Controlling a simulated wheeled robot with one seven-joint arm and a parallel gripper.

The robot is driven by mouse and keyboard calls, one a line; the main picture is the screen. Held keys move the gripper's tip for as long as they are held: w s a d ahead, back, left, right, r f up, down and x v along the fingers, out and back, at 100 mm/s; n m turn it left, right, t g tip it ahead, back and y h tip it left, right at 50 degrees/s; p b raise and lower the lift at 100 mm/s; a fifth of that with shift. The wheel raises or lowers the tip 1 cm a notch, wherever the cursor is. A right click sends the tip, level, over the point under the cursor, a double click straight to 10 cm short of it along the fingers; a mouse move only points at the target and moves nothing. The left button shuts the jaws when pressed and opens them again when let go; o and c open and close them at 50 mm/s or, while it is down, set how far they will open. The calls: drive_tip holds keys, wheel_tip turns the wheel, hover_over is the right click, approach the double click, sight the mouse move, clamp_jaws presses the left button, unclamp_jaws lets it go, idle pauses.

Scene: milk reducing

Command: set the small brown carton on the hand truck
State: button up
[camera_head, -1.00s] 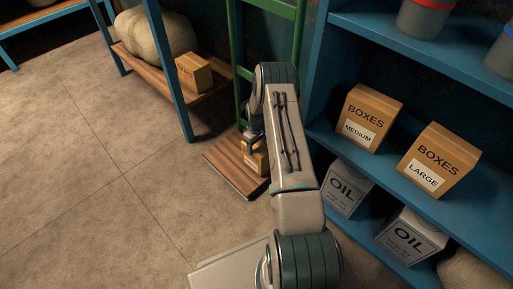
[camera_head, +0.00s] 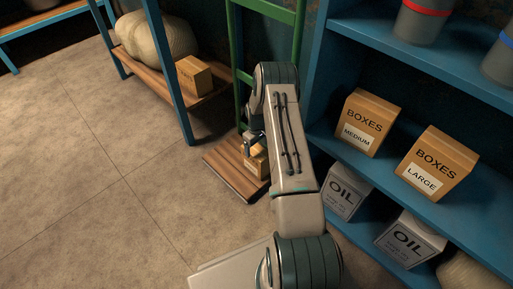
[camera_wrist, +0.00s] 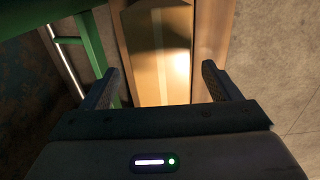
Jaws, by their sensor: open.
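The small brown carton (camera_head: 257,164) stands on the wooden base of the green-framed hand truck (camera_head: 226,166), partly hidden by my arm. In the wrist view, the carton's brown top (camera_wrist: 158,50) fills the space ahead of my fingers. My gripper (camera_head: 252,145) is just above the carton, pointing down. In the wrist view my gripper (camera_wrist: 160,84) is open, with one finger to each side of the carton and gaps showing. The hand truck's green frame (camera_wrist: 88,40) shows at the left there.
A blue shelf (camera_head: 400,185) at the right holds brown boxes labelled medium (camera_head: 366,122) and large (camera_head: 436,163), with oil tins below. Another brown box (camera_head: 194,76) and a sack (camera_head: 155,35) sit on a wooden shelf at the left. The floor at left is clear.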

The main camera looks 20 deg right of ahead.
drive_tip(key=s+a+r+p, duration=0.1)
drive_tip(key=a+r+p, duration=0.1)
drive_tip(key=r, duration=0.9)
drive_tip(key=s+a+r+p, duration=0.1)
drive_tip(key=a+r, duration=0.1)
drive_tip(key=r, duration=0.8)
drive_tip(key=s+a+r+m, duration=0.1)
drive_tip(key=s+a+r, duration=0.2)
drive_tip(key=r, duration=0.3)
drive_tip(key=s+a+r+m, duration=0.1)
drive_tip(key=s+a+r, duration=0.1)
drive_tip(key=s+r, duration=0.35)
drive_tip(key=s+a+r, duration=0.2)
drive_tip(key=s+r, duration=0.1)
drive_tip(key=s, duration=0.4)
drive_tip(key=s+a+r+m, duration=0.1)
drive_tip(key=s+a+r, duration=0.2)
drive_tip(key=s, duration=0.4)
drive_tip(key=s+a+r+t, duration=0.1)
drive_tip(key=s+a+r, duration=0.2)
drive_tip(key=s+r, duration=0.2)
drive_tip(key=s, duration=0.2)
drive_tip(key=shift+s+r+m, duration=0.25)
drive_tip(key=shift+s+m, duration=0.15)
